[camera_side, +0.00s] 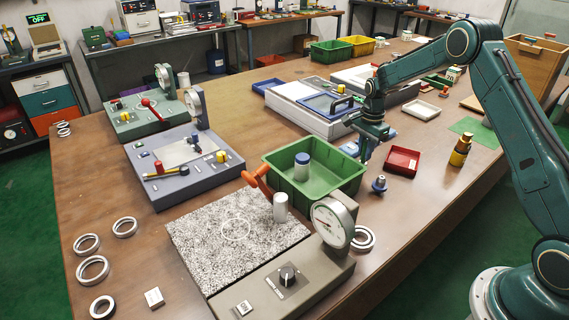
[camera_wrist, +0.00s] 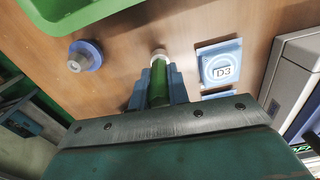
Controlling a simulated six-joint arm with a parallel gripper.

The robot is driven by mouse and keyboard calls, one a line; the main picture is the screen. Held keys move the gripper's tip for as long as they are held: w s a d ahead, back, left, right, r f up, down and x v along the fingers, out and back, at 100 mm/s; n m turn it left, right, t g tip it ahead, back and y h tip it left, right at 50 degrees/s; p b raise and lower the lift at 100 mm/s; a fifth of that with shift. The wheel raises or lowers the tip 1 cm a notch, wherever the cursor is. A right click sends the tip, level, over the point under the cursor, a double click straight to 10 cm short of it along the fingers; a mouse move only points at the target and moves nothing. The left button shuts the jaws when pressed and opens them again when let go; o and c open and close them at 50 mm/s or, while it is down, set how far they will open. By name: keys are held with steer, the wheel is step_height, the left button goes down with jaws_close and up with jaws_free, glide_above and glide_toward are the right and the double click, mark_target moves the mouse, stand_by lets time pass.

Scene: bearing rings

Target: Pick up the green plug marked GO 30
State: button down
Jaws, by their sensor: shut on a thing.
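My gripper (camera_side: 368,150) hangs over the table, to the right of the green bin, with its jaws pointing down. In the wrist view my gripper (camera_wrist: 158,85) is shut on a green plug (camera_wrist: 159,82) that lies between its two fingers. A pale end of the plug shows just beyond the fingertips. No marking on the plug can be read. In the side view the plug cannot be made out at the jaws. I cannot tell whether it touches the table.
A blue-and-metal plug (camera_side: 379,184) stands close by; it also shows in the wrist view (camera_wrist: 84,56). A green bin (camera_side: 268,165) is on the left, a red tray (camera_side: 402,162) on the right. A D3 card (camera_wrist: 220,65) lies beside my fingers. A dial gauge (camera_side: 334,222) stands in front.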

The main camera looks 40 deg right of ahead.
step_height(320, 180, up, 19)
steer(key=shift+r, duration=0.2)
stand_by(0.4)
steer(key=shift+a, duration=0.1)
stand_by(0.4)
